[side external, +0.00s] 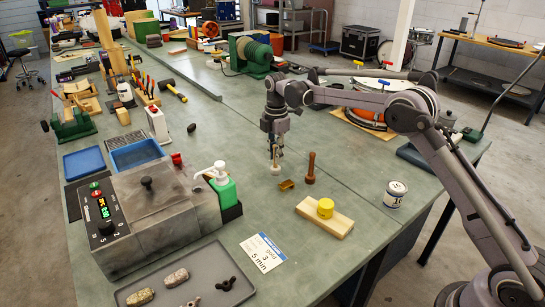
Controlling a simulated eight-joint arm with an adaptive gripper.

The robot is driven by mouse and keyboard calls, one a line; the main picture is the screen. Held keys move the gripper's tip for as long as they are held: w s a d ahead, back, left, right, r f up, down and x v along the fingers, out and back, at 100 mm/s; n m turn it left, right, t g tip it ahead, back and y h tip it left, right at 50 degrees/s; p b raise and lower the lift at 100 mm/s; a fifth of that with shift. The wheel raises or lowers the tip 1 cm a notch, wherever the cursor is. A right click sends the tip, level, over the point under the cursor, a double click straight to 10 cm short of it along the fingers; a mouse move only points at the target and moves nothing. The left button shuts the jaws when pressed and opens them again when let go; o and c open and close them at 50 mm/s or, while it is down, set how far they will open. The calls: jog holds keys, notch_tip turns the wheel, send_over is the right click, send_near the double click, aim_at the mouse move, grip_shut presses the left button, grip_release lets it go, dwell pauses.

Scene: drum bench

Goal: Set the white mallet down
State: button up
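The white mallet (276,168) is upright below my gripper (276,151), with its pale head down and its thin handle going up between the fingers. My gripper points straight down and looks closed around the handle; the fingers are small and dark here. The head is at or just above the green bench top (345,165); I cannot tell whether it touches. The upper end of the handle is hidden by the fingers.
A brown wooden peg-like piece (311,168) stands close to the right, and a small brass piece (287,185) lies just in front. A green pump bottle (223,187) stands at left. Bench behind the mallet is clear.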

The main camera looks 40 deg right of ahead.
jog(key=shift+o, duration=0.8)
notch_tip(320, 180, up, 11)
jog(key=shift+r, duration=0.2)
jog(key=shift+s+r, duration=0.1)
jog(key=shift+r, duration=0.55)
jog(key=s+r+m+t, duration=0.1)
jog(key=s+r+m, duration=0.15)
jog(key=s, duration=0.25)
jog(key=s+a+r+m+t, duration=0.1)
jog(key=s+r+m+t, duration=0.1)
jog(key=s+m, duration=0.3)
jog(key=s+r+m+t, duration=0.1)
jog(key=s+r+m, duration=0.15)
jog(key=s, duration=0.35)
jog(key=s+f+m+t, duration=0.1)
jog(key=s+f+m, duration=0.3)
jog(key=s, duration=0.4)
jog(key=s+f+m+t, duration=0.2)
jog(key=s+f+m, duration=0.2)
jog(key=s, duration=0.5)
notch_tip(320, 180, down, 3)
jog(key=shift+s+a+r, duration=0.15)
jog(key=shift+s+a, duration=0.1)
jog(key=shift+s, duration=0.05)
